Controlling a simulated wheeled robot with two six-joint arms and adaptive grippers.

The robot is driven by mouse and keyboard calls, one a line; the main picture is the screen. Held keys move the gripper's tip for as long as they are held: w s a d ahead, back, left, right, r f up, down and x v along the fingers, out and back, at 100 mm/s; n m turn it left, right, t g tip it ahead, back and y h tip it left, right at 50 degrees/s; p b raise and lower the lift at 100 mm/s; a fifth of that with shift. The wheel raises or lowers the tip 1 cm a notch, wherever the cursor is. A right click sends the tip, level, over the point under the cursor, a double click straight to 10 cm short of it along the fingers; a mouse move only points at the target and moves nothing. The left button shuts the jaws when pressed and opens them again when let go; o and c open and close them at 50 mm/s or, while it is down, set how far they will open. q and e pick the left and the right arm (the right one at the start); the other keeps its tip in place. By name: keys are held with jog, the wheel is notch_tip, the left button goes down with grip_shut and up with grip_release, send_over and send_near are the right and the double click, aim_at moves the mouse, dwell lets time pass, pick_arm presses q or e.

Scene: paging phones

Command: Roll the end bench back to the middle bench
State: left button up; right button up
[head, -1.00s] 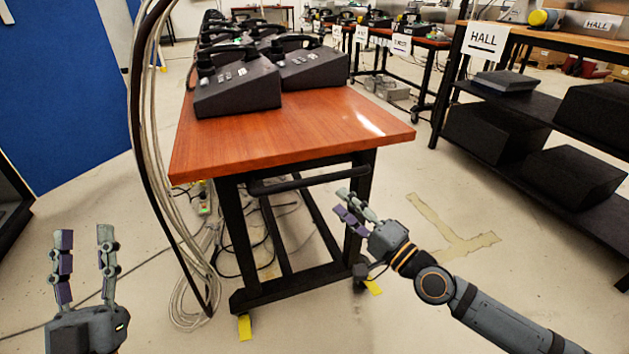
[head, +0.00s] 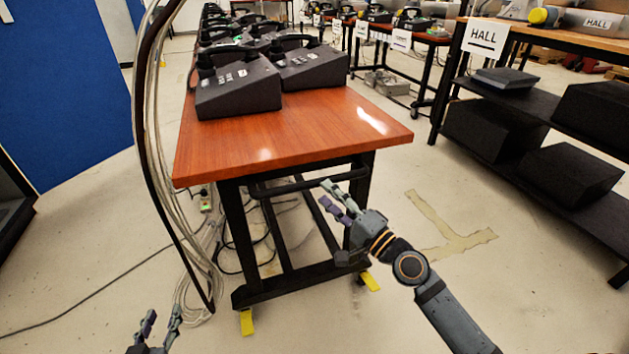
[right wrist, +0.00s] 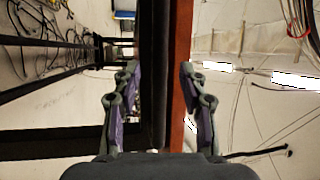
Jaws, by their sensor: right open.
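The near bench (head: 290,140) has a reddish wood top, black legs and a black push bar (head: 280,187) under its near edge. Black desk phones (head: 238,85) stand on it. My right gripper (head: 328,194) is open at the right part of the bar, below the tabletop edge. In the right wrist view, the dark bar (right wrist: 158,60) and the wood edge (right wrist: 181,60) run between its spread fingers; contact cannot be told. My left gripper (head: 161,322) is low at the bottom left, fingers apart and empty, away from the bench. The middle bench cannot be clearly told apart behind the phones.
A cable bundle (head: 150,150) hangs at the bench's left and trails on the floor. Yellow pieces (head: 247,322) lie by the near feet. A shelf rack (head: 515,120) with black boxes stands at the right. Tan floor tape (head: 440,230) marks clear floor between.

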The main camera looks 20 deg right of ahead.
aim_at(318, 186)
jog(key=shift+p+x, duration=0.4)
jog(key=shift+x, duration=0.85)
pick_arm(q)
jog(key=s+f+g, duration=0.6)
jog(key=s+f, duration=0.3)
jog(key=f, duration=0.2)
jog(key=shift+s+d+f+g, duration=0.15)
jog(key=shift+d+f+g, duration=0.15)
jog(key=shift+d+f, duration=0.15)
pick_arm(e)
jog(key=x, duration=0.3)
pick_arm(q)
jog(key=shift+r, duration=0.1)
pick_arm(e)
grip_shut()
